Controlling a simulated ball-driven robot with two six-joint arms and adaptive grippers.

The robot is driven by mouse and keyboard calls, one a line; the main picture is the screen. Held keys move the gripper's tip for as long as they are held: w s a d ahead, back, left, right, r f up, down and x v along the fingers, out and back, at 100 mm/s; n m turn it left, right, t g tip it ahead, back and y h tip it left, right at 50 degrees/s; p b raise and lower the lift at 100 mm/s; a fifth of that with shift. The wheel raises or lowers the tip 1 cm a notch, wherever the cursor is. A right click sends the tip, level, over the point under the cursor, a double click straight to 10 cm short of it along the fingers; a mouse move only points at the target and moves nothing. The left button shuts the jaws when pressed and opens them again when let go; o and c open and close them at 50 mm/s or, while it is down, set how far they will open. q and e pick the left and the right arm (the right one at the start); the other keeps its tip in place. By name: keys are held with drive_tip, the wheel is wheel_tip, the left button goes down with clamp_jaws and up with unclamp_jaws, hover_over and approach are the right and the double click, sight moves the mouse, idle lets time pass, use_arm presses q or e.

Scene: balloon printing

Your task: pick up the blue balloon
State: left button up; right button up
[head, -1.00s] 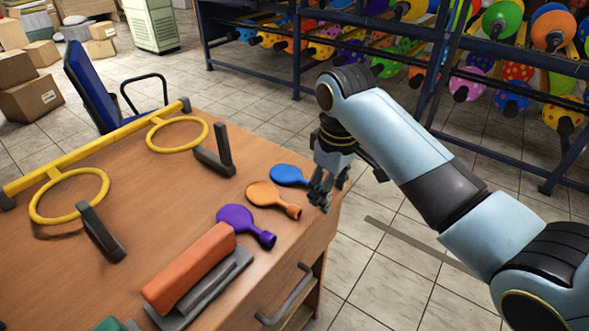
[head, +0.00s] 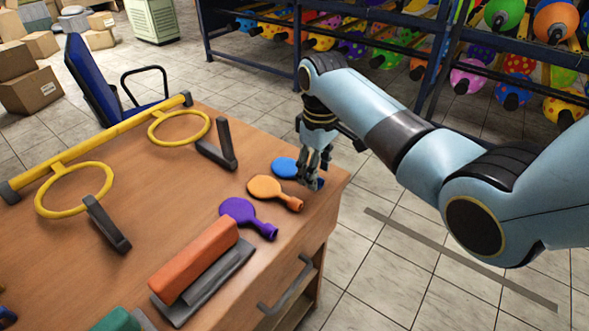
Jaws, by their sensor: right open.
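The blue balloon (head: 284,167) lies flat on the wooden table near its right back corner, first in a row with an orange and a purple balloon. My right gripper (head: 308,184) is open and points down at the neck end of the blue balloon. Its fingers hide part of the neck, and a bit of blue shows beyond them. I cannot tell whether the fingers touch the balloon. My left gripper is not in view.
The orange balloon (head: 268,188) and purple balloon (head: 240,211) lie close by. An orange-red block (head: 197,258) sits nearer. A yellow frame with rings (head: 75,188) stands at left. Shelves of balloons (head: 420,75) stand behind.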

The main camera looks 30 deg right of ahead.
wheel_tip(320, 180, down, 2)
drive_tip(key=shift+f, duration=0.15)
drive_tip(key=c, duration=0.8)
drive_tip(key=shift+c, duration=0.2)
